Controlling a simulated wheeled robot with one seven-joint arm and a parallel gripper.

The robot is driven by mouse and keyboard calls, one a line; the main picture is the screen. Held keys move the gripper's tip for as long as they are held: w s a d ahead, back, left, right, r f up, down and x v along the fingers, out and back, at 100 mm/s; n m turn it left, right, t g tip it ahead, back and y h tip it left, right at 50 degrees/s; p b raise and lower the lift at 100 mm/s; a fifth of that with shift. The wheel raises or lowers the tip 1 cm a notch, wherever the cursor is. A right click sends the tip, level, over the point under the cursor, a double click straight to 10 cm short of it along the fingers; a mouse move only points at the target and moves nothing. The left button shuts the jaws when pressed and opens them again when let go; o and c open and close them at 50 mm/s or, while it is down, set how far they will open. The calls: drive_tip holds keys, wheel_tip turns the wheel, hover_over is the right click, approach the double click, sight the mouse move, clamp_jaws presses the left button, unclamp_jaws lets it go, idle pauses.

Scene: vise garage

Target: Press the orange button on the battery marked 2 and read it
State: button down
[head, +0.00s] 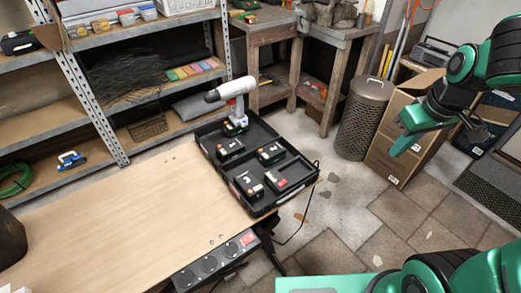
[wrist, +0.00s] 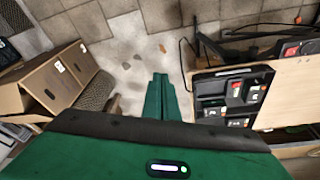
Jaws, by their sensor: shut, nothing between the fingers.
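A black divided tray (head: 203,148) sits at the right end of the wooden workbench. It holds several black batteries: one at the back left (head: 230,147), one at the back right (head: 271,152), one at the front left (head: 249,185) and one with a red patch at the front right (head: 278,181). They carry small white marks; I cannot tell which is the 2, nor make out an orange button. A white drill (head: 236,98) stands at the tray's back. My green gripper (head: 399,146) is shut and empty, right of the tray and apart from it. Its fingers (wrist: 160,78) point over the floor in the wrist view.
A power strip (head: 210,264) runs along the bench's front edge, and a black cable hangs by the tray's right side. Cardboard boxes (head: 396,140) and a mesh bin (head: 364,118) stand behind my gripper. Shelves line the back left. The bench top (head: 120,215) left of the tray is clear.

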drive_tip(key=w+a+f+n+t+y, duration=0.1)
drive_tip(key=w+a+f+n, duration=0.1)
drive_tip(key=w+a+n, duration=0.45)
drive_tip(key=n+t+y, duration=0.3)
drive_tip(key=n+y, duration=0.2)
drive_tip(key=n, duration=0.4)
hover_over(264, 152)
wheel_tip(264, 152, down, 4)
drive_tip(key=shift+s+a+f, duration=0.1)
drive_tip(key=shift+s, duration=0.05)
drive_tip(key=shift+f, duration=4.4)
drive_tip(key=shift+f, duration=0.1)
drive_tip(key=shift+f, duration=0.25)
